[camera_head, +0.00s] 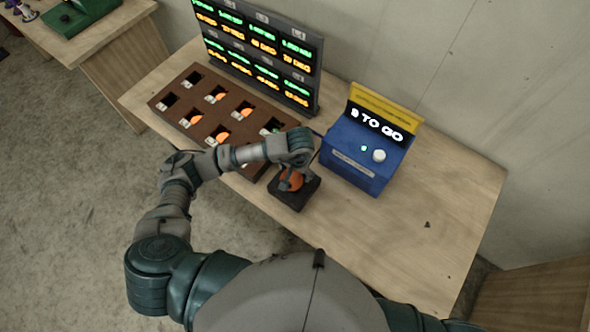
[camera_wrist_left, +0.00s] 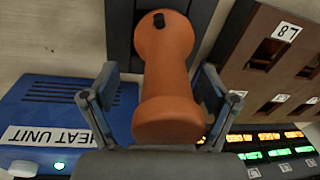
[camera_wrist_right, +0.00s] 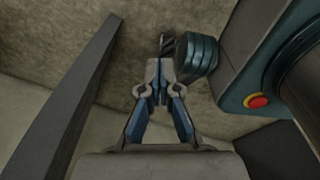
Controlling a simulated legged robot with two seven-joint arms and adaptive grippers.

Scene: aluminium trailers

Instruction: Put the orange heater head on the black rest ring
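The orange heater head (camera_head: 291,181) stands at the black rest (camera_head: 300,199), a dark square base on the table in front of the blue unit. In the left wrist view the orange heater head (camera_wrist_left: 164,75) lies between the fingers of my left gripper (camera_wrist_left: 160,88). The fingers are spread to either side, with a visible gap at the left one. The black rest shows behind it; its ring is hidden. In the head view my left gripper (camera_head: 293,172) is over the head and partly hides it. My right gripper (camera_wrist_right: 160,68) is shut and empty, away from the table.
A blue heat unit (camera_head: 358,155) with a "9 TO GO" display stands right of the rest. A brown slotted rack (camera_head: 180,84) with several orange pieces lies left, before a display board (camera_head: 262,50). The table's right side (camera_head: 430,210) is mostly clear.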

